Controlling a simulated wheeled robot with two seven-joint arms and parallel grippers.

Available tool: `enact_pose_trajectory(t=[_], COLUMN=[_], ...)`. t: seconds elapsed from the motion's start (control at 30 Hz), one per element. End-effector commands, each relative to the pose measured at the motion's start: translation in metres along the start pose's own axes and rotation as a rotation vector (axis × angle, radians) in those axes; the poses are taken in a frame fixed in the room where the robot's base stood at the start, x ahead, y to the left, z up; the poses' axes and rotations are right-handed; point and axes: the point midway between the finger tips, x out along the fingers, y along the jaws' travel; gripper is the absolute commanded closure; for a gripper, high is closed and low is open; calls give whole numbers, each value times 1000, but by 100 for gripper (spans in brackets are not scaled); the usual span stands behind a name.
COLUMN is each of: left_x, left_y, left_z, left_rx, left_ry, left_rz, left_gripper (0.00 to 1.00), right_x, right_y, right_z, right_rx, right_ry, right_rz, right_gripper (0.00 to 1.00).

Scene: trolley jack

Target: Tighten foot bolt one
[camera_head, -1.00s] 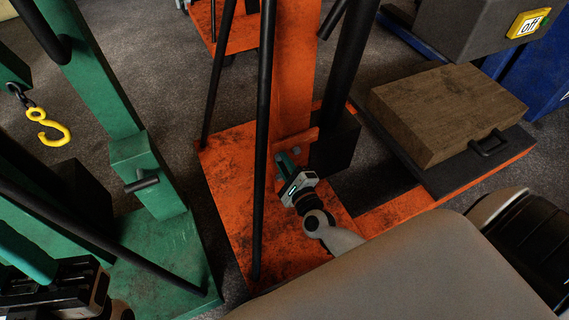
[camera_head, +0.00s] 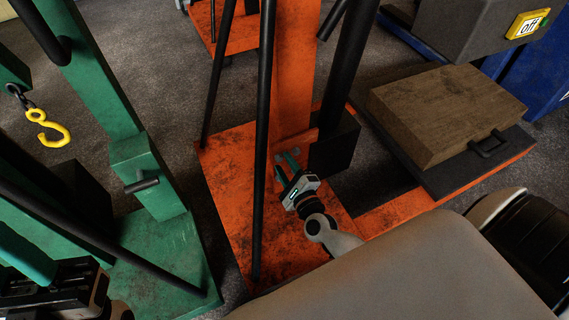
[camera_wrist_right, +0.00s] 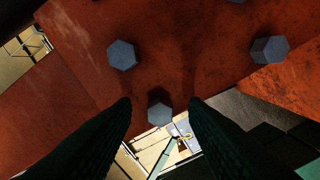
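The orange jack has a base plate (camera_head: 228,190) and an upright post (camera_head: 294,80). In the right wrist view its worn orange surface carries several grey hex bolts. One bolt (camera_wrist_right: 159,113) shows between the fingertips, another (camera_wrist_right: 122,55) is up and left, and a third (camera_wrist_right: 269,50) is at the right. My right gripper (camera_head: 286,165) is at the foot of the post. In its wrist view (camera_wrist_right: 162,105) the two dark fingers are apart, with no visible contact on the bolt. My left gripper (camera_head: 25,256) is partly in view at the lower left; its finger gap is unclear.
Black rods (camera_head: 264,130) and a thick black cylinder (camera_head: 350,70) stand close around my right gripper. A green jack (camera_head: 160,235) with a yellow hook (camera_head: 47,128) is at left. A wooden block (camera_head: 440,105) with a handle lies at right, below a grey box with an "off" sign (camera_head: 528,23).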

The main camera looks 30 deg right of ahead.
Motion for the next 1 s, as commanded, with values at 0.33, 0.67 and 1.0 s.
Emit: enact_pose_trajectory(t=[0.33, 0.67, 1.0], left_x=[17, 22, 22], left_y=[0, 0, 0], left_z=[4, 4, 3], left_rx=[0, 0, 0], left_ry=[-1, 7, 11], left_rz=[0, 0, 0], left_gripper=[64, 64, 64], right_x=[-72, -111, -112], right_y=[1, 0, 0], right_z=[0, 0, 0], right_rx=[0, 1, 1], right_ry=[-1, -1, -1], right_rz=[-7, -2, -2], right_gripper=[60, 60, 60])
